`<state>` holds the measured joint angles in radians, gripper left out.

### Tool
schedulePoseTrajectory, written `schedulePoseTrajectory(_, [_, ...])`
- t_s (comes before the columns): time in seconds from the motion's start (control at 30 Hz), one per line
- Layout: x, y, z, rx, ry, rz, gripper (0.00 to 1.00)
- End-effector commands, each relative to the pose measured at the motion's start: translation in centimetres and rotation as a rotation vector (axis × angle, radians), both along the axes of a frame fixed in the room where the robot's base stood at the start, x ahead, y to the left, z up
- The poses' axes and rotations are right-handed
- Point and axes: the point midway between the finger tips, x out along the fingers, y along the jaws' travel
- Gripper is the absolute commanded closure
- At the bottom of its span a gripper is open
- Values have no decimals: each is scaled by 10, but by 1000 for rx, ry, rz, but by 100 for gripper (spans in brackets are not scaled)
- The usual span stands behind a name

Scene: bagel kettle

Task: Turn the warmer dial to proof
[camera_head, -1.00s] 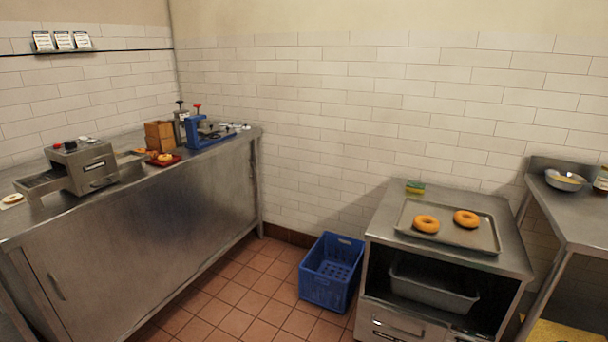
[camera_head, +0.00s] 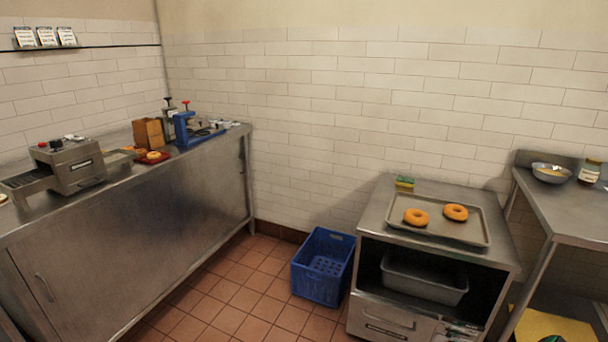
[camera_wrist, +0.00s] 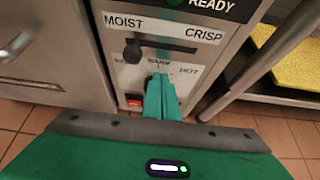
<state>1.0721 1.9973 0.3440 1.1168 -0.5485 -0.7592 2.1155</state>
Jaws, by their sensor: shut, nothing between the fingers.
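The warmer (camera_head: 385,315) is the steel cabinet at the right in the head view. Its control panel (camera_wrist: 205,60) fills the middle of the wrist view. A dark slider knob (camera_wrist: 132,48) sits near the MOIST end of the MOIST–CRISP slot. Below it are the dial's markings: WARM (camera_wrist: 158,63) at top, HOT (camera_wrist: 188,70) to the right, and a blurred label to the left. My gripper (camera_wrist: 161,80) has its teal fingers shut together, empty, in front of the dial's place below WARM. They hide the dial, so its setting and any contact cannot be told.
A red switch (camera_wrist: 134,101) sits left of the fingers. A steel table leg (camera_wrist: 240,75) stands right of the panel. A tray (camera_head: 470,232) with two bagels lies on the warmer. A blue crate (camera_head: 322,267) stands on the floor to its left.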

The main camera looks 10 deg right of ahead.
Motion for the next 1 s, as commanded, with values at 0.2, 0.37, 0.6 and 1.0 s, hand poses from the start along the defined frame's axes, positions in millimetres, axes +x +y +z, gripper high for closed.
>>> schedulePoseTrajectory(0.2, [3,6,0,2,0,0,100])
schedulePoseTrajectory(0.37, [5,9,0,2,0,0,100])
schedulePoseTrajectory(0.6, [8,14,-2,1,0,0,100])
schedulePoseTrajectory(1.0, [10,18,-4,1,2,2,100])
